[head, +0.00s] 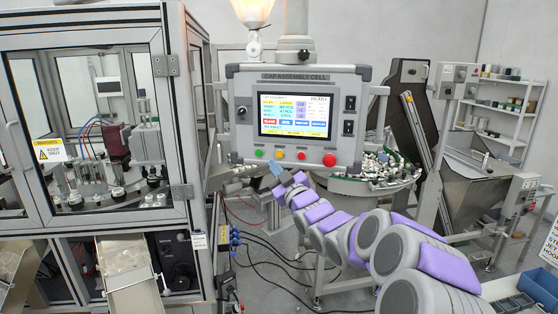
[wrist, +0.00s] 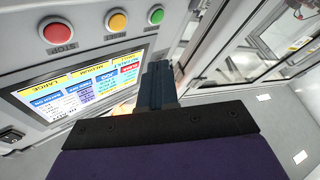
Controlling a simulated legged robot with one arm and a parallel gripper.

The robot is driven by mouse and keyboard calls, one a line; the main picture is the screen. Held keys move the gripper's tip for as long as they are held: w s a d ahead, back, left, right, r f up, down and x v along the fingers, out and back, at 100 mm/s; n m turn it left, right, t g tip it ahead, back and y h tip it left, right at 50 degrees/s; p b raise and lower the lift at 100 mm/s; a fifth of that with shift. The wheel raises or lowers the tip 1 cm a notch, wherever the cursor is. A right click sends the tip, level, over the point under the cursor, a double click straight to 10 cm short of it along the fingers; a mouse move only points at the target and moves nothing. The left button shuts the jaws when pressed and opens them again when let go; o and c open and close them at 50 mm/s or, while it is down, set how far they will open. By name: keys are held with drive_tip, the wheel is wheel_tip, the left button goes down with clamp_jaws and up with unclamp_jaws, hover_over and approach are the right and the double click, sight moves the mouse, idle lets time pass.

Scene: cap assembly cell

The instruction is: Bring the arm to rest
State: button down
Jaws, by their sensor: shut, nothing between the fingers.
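My arm reaches in from the lower right of the head view, grey with purple covers. My gripper (head: 277,168) is at its far end, just in front of the lower edge of the control panel (head: 349,78), near the green and yellow buttons. In the wrist view my gripper (wrist: 158,72) shows dark blue fingers closed together, with nothing between them. The panel's lit screen (wrist: 82,98) is to their left, and the red button (wrist: 57,32), orange button (wrist: 117,20) and green button (wrist: 156,14) are above. I cannot tell whether the fingertips touch the panel.
A glazed machine cabinet (head: 172,70) stands at the left, its corner close to my gripper. A bowl feeder (head: 365,186) with many small parts sits behind my arm. A steel hopper (head: 470,185) is at the right. Cables (head: 262,240) lie on the floor below.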

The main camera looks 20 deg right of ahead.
idle(0.7)
drive_tip(key=s+a+f+m+g+h, duration=0.1)
drive_tip(key=s+a+f+g, duration=0.25)
drive_tip(key=s+f, duration=0.2)
drive_tip(key=s+a+f+m+g+h+b, duration=0.1)
drive_tip(key=s+a+f+m+g, duration=0.1)
drive_tip(key=s+a+f+g, duration=0.25)
drive_tip(key=s+a+f+m+g+h, duration=0.1)
drive_tip(key=s+f+g, duration=0.3)
drive_tip(key=s+f, duration=0.3)
drive_tip(key=s+a+f+m+g, duration=0.1)
drive_tip(key=s+f+g, duration=0.1)
drive_tip(key=s, duration=1)
drive_tip(key=s+a+f+m+g, duration=0.1)
drive_tip(key=s+g, duration=0.4)
drive_tip(key=s, duration=0.7)
drive_tip(key=s+a+f+m+g, duration=0.1)
drive_tip(key=s+a+f+g, duration=0.2)
drive_tip(key=s, duration=0.9)
drive_tip(key=shift+s+f+g+b, duration=0.15)
drive_tip(key=shift+f+g+b, duration=0.2)
drive_tip(key=shift+f+g, duration=0.15)
